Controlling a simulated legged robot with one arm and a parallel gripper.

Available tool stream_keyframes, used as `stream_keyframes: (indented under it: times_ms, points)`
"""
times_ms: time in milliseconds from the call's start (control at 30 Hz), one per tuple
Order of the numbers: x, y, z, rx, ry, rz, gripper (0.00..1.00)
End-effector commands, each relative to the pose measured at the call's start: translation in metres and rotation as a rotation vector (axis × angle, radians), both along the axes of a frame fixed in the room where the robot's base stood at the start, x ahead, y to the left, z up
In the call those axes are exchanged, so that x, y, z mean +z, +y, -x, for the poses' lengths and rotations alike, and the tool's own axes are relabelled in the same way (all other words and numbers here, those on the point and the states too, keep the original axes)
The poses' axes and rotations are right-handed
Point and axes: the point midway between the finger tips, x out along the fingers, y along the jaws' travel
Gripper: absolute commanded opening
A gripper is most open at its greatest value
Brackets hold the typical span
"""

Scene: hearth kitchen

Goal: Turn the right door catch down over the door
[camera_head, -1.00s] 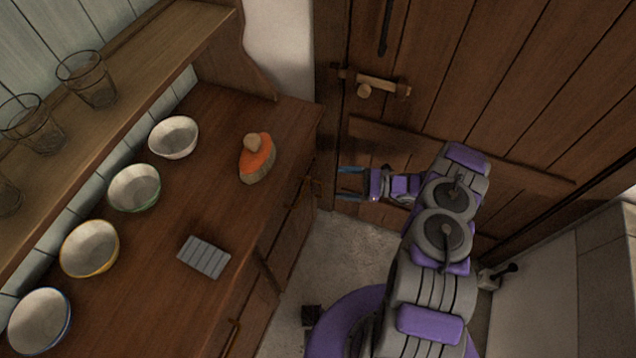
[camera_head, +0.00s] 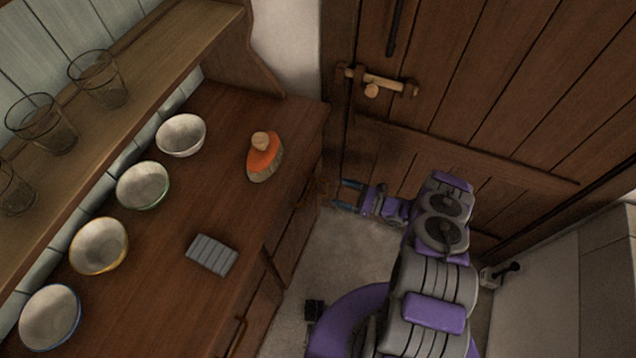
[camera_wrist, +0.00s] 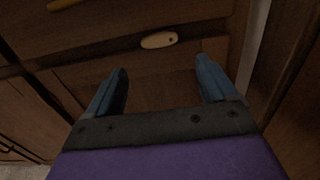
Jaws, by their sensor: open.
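A pale oval wooden catch (camera_wrist: 158,40) lies nearly level on the cupboard front in the wrist view, with a dark pivot spot near its right end. It sits at the top edge of a brown cupboard door (camera_wrist: 150,88), below a drawer front. My gripper (camera_wrist: 160,66) is open and empty, and its two blue fingers stand apart below the catch in the picture. No contact with the catch shows. In the head view my gripper (camera_head: 342,195) is beside the counter's right end, low in front of the plank door. I cannot make out the catch in that view.
The counter (camera_head: 215,210) holds several bowls, an orange-topped brush (camera_head: 264,160) and a grey ridged block (camera_head: 211,254). A plank door (camera_head: 500,110) with a wooden latch (camera_head: 382,82) stands behind my arm. Bare floor (camera_head: 345,245) shows between the counter and my arm.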

Motion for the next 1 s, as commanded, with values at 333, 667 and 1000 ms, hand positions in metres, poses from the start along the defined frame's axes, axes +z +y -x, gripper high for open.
stream_keyframes:
  times_ms: [333,667,1000]
  points:
    - [0.0,0.063,-0.022,0.004,0.0,-0.002,0.85]
    - [0.0,0.091,-0.032,0.002,-0.001,-0.002,0.85]
    - [0.0,0.092,-0.033,0.002,-0.001,-0.002,0.8]
